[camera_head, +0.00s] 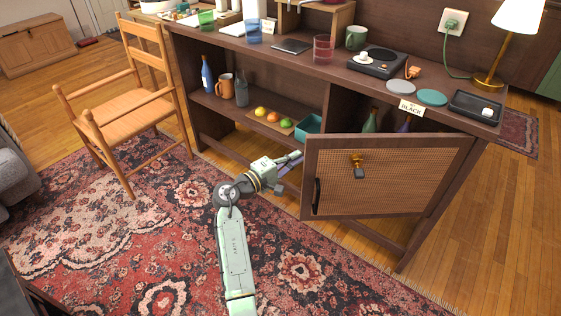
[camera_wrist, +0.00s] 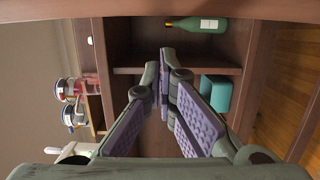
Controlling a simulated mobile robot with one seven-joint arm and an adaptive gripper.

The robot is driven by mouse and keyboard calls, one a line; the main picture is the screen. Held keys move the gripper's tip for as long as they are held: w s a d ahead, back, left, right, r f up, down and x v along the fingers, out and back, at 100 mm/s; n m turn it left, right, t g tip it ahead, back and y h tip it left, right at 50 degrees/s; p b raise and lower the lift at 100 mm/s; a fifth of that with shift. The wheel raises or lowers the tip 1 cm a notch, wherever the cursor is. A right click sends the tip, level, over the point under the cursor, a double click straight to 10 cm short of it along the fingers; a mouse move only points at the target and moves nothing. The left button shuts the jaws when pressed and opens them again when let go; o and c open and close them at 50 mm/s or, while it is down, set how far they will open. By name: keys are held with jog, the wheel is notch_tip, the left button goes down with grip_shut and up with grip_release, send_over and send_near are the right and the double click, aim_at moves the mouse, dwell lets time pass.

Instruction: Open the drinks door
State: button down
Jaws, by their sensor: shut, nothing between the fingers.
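The drinks door (camera_head: 390,180) is a dark-framed woven panel at the right of the sideboard. It stands ajar, its left edge swung outward from the cabinet, and bottles show above its top edge. A black upright handle (camera_head: 317,192) is near its left edge. A key or lock with a tag (camera_head: 357,160) is on the panel. My gripper (camera_head: 298,157) is just left of the door's free edge, in front of the sideboard. In the wrist view my gripper (camera_wrist: 164,65) has its purple-padded fingertips together with nothing between them. The handle is not clear in the wrist view.
A green bottle (camera_wrist: 196,24) stands in the compartment behind the door. A teal box (camera_head: 308,127) and fruit on a board (camera_head: 272,121) sit on the shelf to the left. A wooden chair (camera_head: 130,100) stands at left.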

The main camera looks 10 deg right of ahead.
jog(key=s, duration=0.1)
jog(key=s+a+p, duration=0.1)
jog(key=s, duration=0.1)
jog(key=shift+s+a, duration=0.1)
jog(key=shift+s, duration=0.2)
jog(key=shift+s, duration=0.1)
